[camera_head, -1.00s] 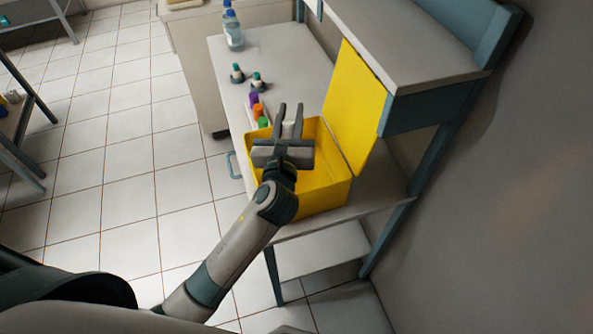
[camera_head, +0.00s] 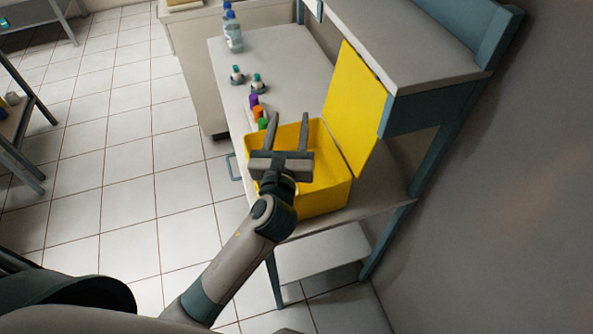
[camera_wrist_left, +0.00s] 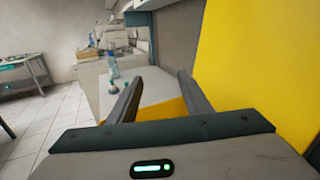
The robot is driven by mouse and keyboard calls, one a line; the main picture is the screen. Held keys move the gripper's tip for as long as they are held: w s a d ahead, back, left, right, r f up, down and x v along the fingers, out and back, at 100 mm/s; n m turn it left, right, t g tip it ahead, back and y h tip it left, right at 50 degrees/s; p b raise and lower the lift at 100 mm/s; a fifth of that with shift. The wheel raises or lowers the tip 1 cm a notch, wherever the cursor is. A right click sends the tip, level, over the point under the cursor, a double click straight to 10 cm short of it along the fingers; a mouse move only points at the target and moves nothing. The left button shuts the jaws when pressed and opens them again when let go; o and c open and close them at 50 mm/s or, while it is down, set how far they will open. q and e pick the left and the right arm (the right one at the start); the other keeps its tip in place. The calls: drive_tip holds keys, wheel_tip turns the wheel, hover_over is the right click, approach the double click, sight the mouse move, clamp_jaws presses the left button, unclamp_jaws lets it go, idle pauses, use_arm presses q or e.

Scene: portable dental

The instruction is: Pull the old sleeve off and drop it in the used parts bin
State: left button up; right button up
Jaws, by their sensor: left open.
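The yellow bin (camera_head: 325,200) stands open at the front of the shelf, with its yellow lid (camera_head: 355,108) raised on the right. My left gripper (camera_head: 290,118) is over the bin, its two fingers spread wide with nothing between them. In the left wrist view the gripper (camera_wrist_left: 160,80) is also open and empty. The lid fills the right side there (camera_wrist_left: 265,60), and a strip of the bin (camera_wrist_left: 168,110) shows between the fingers. I do not see the old sleeve; much of the bin's inside is hidden by the gripper. My right gripper is not in view.
Purple, orange and green capped items (camera_head: 258,112) stand close behind the bin. Two small teal-topped pieces (camera_head: 257,80) and clear bottles (camera_head: 233,35) are further back on the shelf. A raised grey worktop (camera_head: 425,60) is at the right.

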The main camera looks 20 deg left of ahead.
use_arm(q)
drive_tip(key=s+d+b, duration=0.2)
drive_tip(key=s, duration=1.2)
drive_tip(key=shift+s+d+b, duration=0.15)
drive_tip(key=shift+s+b, duration=0.1)
drive_tip(key=shift+b, duration=0.1)
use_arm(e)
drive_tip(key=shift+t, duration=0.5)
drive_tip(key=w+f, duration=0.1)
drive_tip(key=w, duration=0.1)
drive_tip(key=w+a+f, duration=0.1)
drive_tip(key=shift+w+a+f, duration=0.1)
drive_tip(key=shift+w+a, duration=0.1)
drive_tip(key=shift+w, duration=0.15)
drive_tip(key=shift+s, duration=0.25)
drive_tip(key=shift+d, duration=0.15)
